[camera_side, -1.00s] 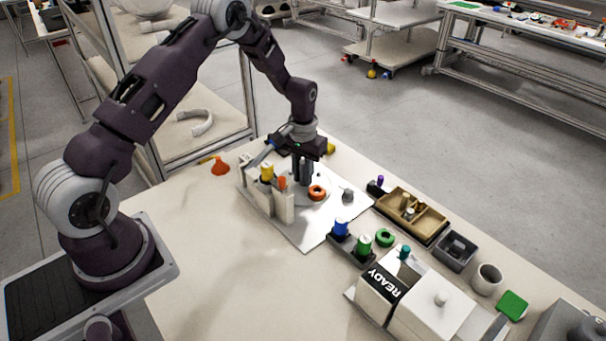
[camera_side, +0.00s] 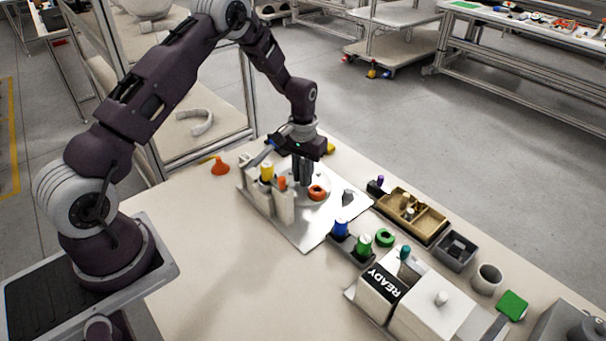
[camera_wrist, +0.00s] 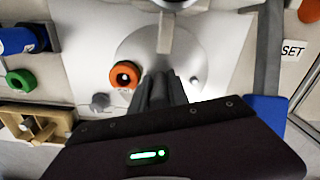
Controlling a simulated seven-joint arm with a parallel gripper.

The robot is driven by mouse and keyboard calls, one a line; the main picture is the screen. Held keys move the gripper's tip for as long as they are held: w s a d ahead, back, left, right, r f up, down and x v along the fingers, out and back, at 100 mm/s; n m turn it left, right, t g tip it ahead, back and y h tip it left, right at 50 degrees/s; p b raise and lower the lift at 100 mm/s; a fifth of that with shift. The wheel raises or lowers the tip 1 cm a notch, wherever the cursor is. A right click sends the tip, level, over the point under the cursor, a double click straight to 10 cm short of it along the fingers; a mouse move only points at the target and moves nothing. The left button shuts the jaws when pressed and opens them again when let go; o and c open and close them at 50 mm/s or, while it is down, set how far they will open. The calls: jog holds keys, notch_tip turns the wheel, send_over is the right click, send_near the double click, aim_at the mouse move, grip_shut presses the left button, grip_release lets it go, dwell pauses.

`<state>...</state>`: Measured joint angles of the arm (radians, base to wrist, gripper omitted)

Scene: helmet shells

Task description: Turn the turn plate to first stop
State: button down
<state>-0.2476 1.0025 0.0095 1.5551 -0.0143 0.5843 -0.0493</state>
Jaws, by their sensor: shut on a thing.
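The turn plate (camera_side: 325,182) is a pale round disc on a light base plate (camera_side: 308,236). It also shows in the wrist view (camera_wrist: 138,45). An orange ring (camera_side: 317,192) lies on it, seen in the wrist view (camera_wrist: 124,75) to the left of the fingertips. My gripper (camera_side: 303,182) points down over the turn plate, its dark fingers close together. In the wrist view the fingertips (camera_wrist: 160,82) reach down at the disc. They are shut on a slim peg of the turn plate, which the fingers mostly hide.
A pale stand with yellow (camera_side: 267,171) and orange (camera_side: 282,183) pegs stands close left of my gripper. A small grey knob (camera_side: 348,196) sits to the right. Blue (camera_side: 341,228) and green (camera_side: 364,242) cylinders and a tan tray (camera_side: 428,218) lie further right. The front left table is clear.

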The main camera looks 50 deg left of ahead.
jog(key=shift+m, duration=0.5)
dwell(0.4)
jog(key=shift+a+r+m, duration=0.1)
jog(key=shift+m, duration=3.9)
jog(key=shift+w+a+m, duration=0.1)
jog(key=shift+m, duration=4.4)
jog(key=c, duration=1.5)
grip_release()
jog(key=shift+c, duration=0.2)
